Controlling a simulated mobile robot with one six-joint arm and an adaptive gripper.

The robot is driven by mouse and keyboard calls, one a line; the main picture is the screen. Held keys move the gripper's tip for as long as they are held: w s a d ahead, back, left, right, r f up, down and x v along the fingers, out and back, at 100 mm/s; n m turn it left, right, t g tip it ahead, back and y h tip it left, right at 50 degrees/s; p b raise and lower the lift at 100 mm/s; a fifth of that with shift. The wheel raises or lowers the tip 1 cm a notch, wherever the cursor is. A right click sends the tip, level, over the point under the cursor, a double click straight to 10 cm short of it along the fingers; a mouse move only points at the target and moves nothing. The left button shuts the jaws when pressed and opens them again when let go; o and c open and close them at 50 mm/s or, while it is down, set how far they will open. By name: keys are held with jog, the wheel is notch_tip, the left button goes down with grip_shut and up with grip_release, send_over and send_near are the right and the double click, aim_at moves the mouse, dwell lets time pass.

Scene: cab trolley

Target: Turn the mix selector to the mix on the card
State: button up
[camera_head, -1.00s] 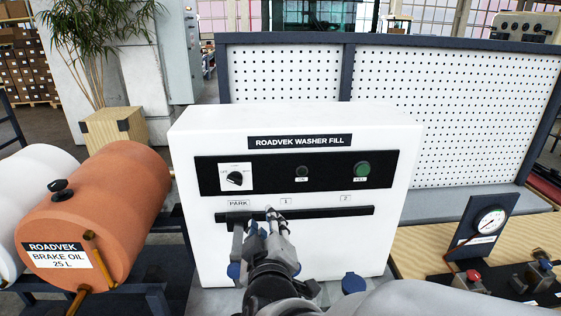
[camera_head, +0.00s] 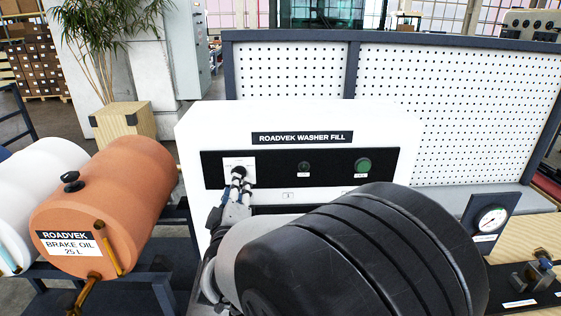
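The mix selector (camera_head: 238,172) is a small black knob on a white plate (camera_head: 231,162) at the left of the black panel on the white Roadvek Washer Fill unit (camera_head: 215,128). My gripper (camera_head: 240,180) is raised at the selector, its fingertips over or just in front of the knob's lower part. The fingers are close together, and I cannot tell whether they grip the knob or only stand before it. The knob's pointer and the plate's lower marks are hidden. No mix card can be made out in this view.
A dark button (camera_head: 304,167) and a green button (camera_head: 362,166) sit right of the selector. My arm covers the unit's lower right front. A perforated board (camera_head: 450,110) stands behind.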

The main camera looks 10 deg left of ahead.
jog(key=x, duration=0.5)
jog(key=shift+w, duration=0.4)
jog(key=shift+c, duration=0.4)
grip_shut()
